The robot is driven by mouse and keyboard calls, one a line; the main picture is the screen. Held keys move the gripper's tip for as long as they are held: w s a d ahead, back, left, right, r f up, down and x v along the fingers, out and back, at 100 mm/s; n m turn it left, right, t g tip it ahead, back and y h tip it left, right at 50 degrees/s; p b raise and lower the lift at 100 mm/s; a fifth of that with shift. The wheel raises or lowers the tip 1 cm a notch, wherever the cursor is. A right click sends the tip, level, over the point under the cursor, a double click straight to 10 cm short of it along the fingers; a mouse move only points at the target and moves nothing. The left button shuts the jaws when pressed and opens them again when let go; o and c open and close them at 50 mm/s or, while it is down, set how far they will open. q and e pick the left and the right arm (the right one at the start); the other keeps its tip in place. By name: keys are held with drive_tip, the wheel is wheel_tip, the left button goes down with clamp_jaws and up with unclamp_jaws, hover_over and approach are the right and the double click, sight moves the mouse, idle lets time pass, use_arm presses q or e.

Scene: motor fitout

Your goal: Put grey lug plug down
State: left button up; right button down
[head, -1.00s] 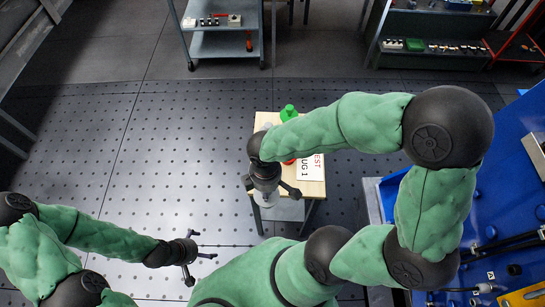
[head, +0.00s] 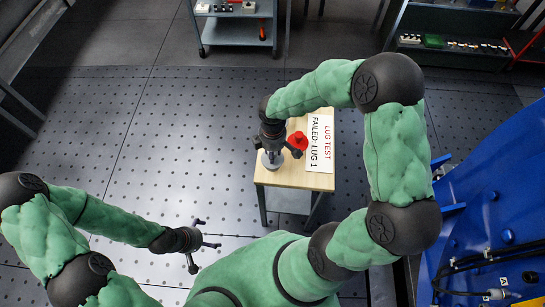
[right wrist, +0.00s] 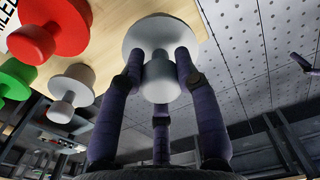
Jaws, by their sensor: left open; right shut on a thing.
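My right gripper (head: 274,146) is over the left side of a small wooden-topped table (head: 310,182). Its fingers are shut on the grey lug plug (head: 271,162), whose pale flange shows below them. In the right wrist view the three dark fingers (right wrist: 160,72) close around the knob of the grey plug (right wrist: 162,35), with its wide flange toward the wooden top. I cannot tell whether the flange touches the table. My left gripper (head: 203,245) is open and empty, left of the table over the floor.
A red plug (head: 298,141) stands beside the gripper, next to a "LUG TEST FAILED: LUG 1" sign (head: 320,145). The right wrist view also shows another pale plug (right wrist: 72,92) and a green plug (right wrist: 15,78). A blue structure (head: 480,225) is at the right.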

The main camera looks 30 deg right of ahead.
wheel_tip(320, 180, down, 3)
drive_tip(key=shift+f+b, duration=0.2)
drive_tip(key=shift+b, duration=0.45)
drive_tip(key=shift+r, duration=0.1)
drive_tip(key=c, duration=0.9)
unclamp_jaws()
wheel_tip(320, 180, up, 12)
drive_tip(key=p, duration=0.4)
drive_tip(key=s+a+f+m+y, duration=0.1)
drive_tip(key=s+a+f+m, duration=0.2)
drive_tip(key=f, duration=0.4)
drive_tip(key=s+a+f+m+y, duration=0.1)
drive_tip(key=s+a+f+m, duration=0.3)
drive_tip(key=a+f+m, duration=0.2)
drive_tip(key=s+a+f+m+y, duration=0.2)
drive_tip(key=s+a+f+m, duration=0.2)
drive_tip(key=f, duration=0.5)
drive_tip(key=shift+a+f, duration=0.2)
drive_tip(key=shift+f, duration=0.2)
